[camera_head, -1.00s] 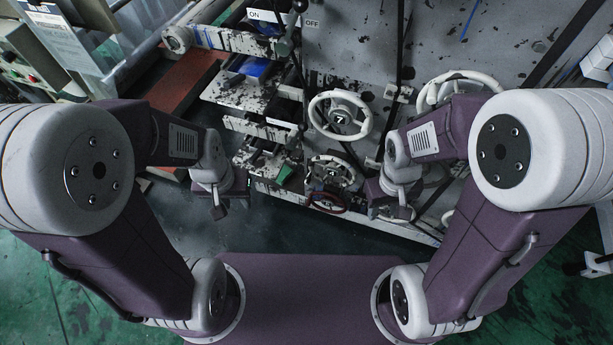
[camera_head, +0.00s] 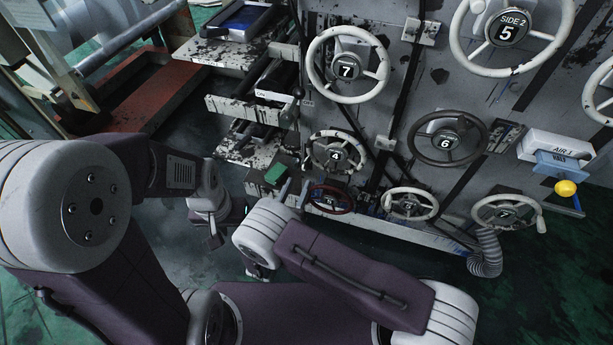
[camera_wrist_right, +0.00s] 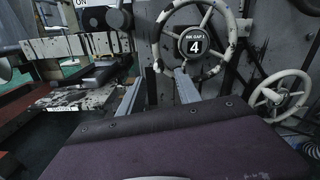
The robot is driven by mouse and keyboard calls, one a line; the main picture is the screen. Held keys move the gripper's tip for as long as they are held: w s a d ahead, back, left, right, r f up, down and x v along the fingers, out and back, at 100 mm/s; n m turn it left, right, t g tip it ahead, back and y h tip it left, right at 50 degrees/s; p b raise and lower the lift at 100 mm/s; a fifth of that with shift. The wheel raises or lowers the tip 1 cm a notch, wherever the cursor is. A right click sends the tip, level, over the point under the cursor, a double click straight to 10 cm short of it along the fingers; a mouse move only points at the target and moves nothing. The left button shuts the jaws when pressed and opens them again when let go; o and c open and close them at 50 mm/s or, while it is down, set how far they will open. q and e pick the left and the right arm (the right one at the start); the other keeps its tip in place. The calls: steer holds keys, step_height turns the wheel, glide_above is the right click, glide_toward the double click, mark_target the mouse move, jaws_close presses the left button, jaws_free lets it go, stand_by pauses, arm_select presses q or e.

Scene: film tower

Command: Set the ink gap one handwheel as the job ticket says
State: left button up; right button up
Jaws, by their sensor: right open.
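The ink gap one handwheel (camera_head: 337,155) is a worn white wheel with a black hub plate marked 4, low on the machine's grey panel. In the right wrist view this handwheel (camera_wrist_right: 194,44) stands upright beyond the fingers, and its plate seems to read INK GAP 1. My right gripper (camera_head: 294,190) is open and empty, below and left of the wheel, apart from it. In the right wrist view its two fingers (camera_wrist_right: 161,88) are spread. My left gripper (camera_head: 214,238) hangs at the lower left, away from the wheel; its jaw state is unclear. No readable job ticket shows.
Handwheel 7 (camera_head: 347,66) is above, handwheel 6 (camera_head: 446,139) to the right. A red-rimmed wheel (camera_head: 331,199) sits close below wheel 4. A green block (camera_head: 275,174) and a lever (camera_head: 297,98) are to its left. A corrugated hose (camera_head: 486,254) stands at the lower right.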

mark_target(307, 164)
steer(key=b+x, duration=0.2)
steer(key=x, duration=0.6)
steer(key=shift+w+f, duration=0.15)
steer(key=shift+w+d, duration=0.1)
steer(key=shift+w, duration=0.3)
jaws_close()
stand_by(0.8)
